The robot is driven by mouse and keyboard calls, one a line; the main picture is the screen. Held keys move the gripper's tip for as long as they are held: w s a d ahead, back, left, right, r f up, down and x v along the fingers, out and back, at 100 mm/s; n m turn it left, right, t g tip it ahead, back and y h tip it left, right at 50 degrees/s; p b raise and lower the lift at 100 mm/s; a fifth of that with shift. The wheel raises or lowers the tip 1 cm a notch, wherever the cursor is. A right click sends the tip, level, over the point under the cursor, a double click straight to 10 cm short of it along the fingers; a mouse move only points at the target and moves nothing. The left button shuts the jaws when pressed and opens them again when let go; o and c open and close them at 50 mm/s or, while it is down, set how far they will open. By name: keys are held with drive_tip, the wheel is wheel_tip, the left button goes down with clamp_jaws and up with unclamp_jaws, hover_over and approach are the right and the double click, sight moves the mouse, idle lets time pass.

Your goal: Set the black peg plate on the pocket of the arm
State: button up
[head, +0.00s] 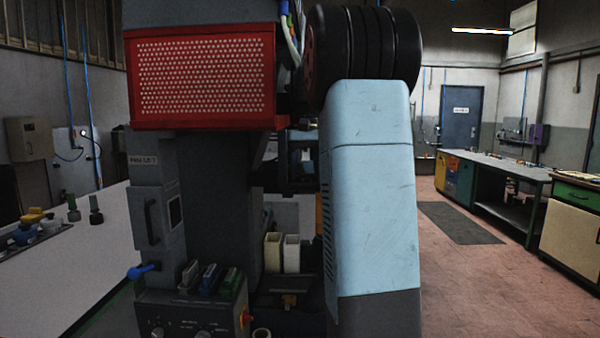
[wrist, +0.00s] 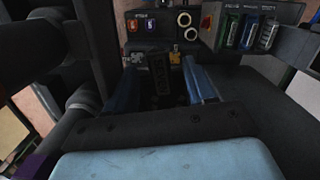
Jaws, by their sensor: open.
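My gripper (wrist: 161,66) shows in the wrist view with its two blue fingers apart. Between and beyond the fingers is a dark block (wrist: 160,88) with faint raised marks; it is too dark to tell whether it is the black peg plate, the pocket or both. I cannot see whether the fingers touch it. In the head view my light blue arm link stands in front of the press's right side and hides my gripper, the pocket and the black peg plate.
Two pale upright holders (head: 282,253) are close by. Floor at right is open.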

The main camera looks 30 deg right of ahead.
wheel_tip(320, 180, up, 7)
drive_tip(key=shift+d+r, duration=0.15)
drive_tip(key=shift+r, duration=0.05)
idle(0.3)
idle(0.3)
